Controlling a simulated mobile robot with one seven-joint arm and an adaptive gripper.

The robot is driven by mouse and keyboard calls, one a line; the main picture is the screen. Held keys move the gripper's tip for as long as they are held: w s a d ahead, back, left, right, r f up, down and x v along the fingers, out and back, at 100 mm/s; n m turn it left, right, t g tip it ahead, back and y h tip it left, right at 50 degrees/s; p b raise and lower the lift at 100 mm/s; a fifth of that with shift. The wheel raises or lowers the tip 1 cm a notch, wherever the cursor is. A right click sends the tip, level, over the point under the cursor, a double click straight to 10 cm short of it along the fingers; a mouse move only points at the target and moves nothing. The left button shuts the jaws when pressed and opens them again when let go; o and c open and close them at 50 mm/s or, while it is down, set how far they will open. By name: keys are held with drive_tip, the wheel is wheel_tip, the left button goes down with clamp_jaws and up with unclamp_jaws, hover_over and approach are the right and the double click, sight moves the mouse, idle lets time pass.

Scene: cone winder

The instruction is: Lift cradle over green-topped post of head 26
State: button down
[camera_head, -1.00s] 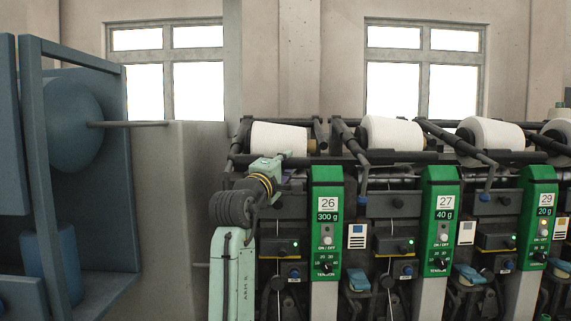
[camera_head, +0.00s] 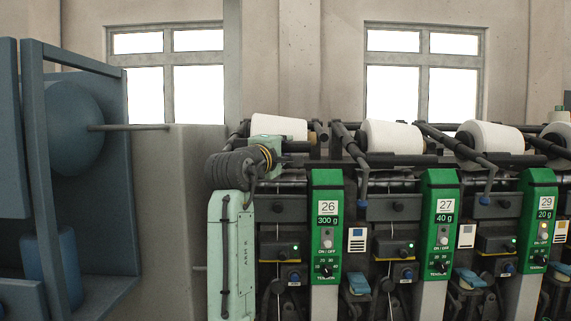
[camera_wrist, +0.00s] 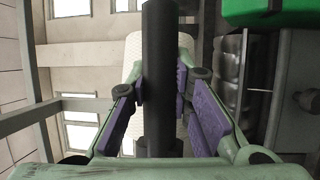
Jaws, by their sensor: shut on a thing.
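My gripper (camera_wrist: 160,92) is shut on a dark round bar of head 26's cradle (camera_wrist: 159,40), with a purple pad on each side of the bar. In the head view the cradle (camera_head: 298,147) shows only in part behind my green wrist. The white cone (camera_head: 279,127) of head 26 sits at the cradle, and it also shows behind the bar in the wrist view (camera_wrist: 131,46). The green-topped post of head 26 (camera_head: 326,178) stands just right of my wrist. A green block (camera_wrist: 268,12) shows at the top right of the wrist view.
Head 27 (camera_head: 440,185) and head 29 (camera_head: 538,185) stand to the right with their own cones and dark cradle arms. A blue machine frame (camera_head: 90,170) and a grey pillar (camera_head: 170,220) stand to the left. Space above the cones is clear.

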drive_tip(key=r, duration=0.5)
drive_tip(key=shift+s, duration=0.25)
drive_tip(key=c, duration=1.4)
unclamp_jaws()
drive_tip(key=shift+c, duration=0.2)
drive_tip(key=shift+s, duration=0.1)
drive_tip(key=v, duration=1.2)
drive_tip(key=shift+r, duration=0.15)
